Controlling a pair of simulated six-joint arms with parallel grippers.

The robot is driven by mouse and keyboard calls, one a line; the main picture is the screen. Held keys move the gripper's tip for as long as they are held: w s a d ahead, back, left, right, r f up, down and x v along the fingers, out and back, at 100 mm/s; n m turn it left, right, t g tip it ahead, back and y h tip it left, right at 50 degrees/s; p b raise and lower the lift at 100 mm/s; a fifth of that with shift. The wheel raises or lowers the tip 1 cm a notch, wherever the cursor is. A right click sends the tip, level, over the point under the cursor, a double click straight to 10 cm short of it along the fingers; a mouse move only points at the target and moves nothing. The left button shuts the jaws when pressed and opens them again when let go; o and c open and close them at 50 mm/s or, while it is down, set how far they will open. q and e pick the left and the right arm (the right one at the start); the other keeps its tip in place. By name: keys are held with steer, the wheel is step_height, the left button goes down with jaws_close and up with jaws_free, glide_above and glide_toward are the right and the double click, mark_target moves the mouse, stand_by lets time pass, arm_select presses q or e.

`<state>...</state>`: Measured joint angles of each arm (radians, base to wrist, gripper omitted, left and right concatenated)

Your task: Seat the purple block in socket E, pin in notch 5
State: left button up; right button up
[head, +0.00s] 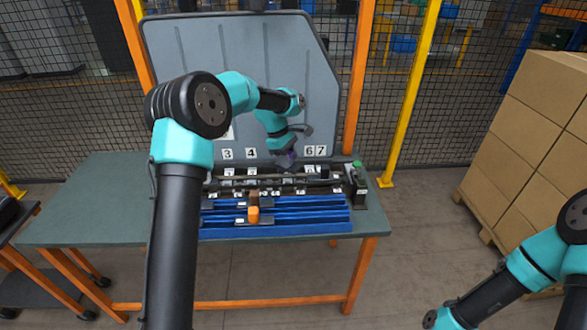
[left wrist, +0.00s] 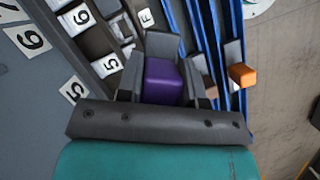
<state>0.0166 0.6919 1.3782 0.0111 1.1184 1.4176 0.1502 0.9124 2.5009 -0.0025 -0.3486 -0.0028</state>
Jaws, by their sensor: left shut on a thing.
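The purple block (head: 290,158) is held by my left gripper (head: 287,155) above the dark socket row (head: 275,182) on the table, near the labels 6 and 7 of the back panel. In the left wrist view the purple block (left wrist: 163,82) sits between the two grey fingers, which are shut on it. Beyond it are the dark sockets (left wrist: 98,42), with number plates 6 and 5 and a letter plate F (left wrist: 146,18). I cannot make out socket E or the block's pin. My right gripper is out of view; only part of that arm shows at lower right.
Blue rails (head: 320,218) lie in front of the socket row. An orange block (head: 253,214) and a brown block (head: 253,196) stand there. A dark post with a green top (head: 357,170) stands at the row's right end. A grey panel (head: 185,55) rises behind.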

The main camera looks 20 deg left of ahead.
mark_target(282, 172)
arm_select(q)
steer(key=w+a+n+t, duration=0.1)
steer(key=n, duration=0.1)
steer(key=w+a+r+n, duration=0.1)
steer(key=n, duration=0.1)
steer(key=a+r+n+t, duration=0.1)
steer(key=n, duration=0.1)
steer(key=shift+w+a+r+t, duration=0.2)
steer(key=shift+w+a+t, duration=0.1)
steer(key=shift+w+a, duration=0.1)
step_height(282, 172, down, 6)
steer(key=shift+f, duration=0.25)
stand_by(0.4)
steer(key=shift+f, duration=0.25)
steer(key=shift+f, duration=0.2)
steer(key=shift+f, duration=2.15)
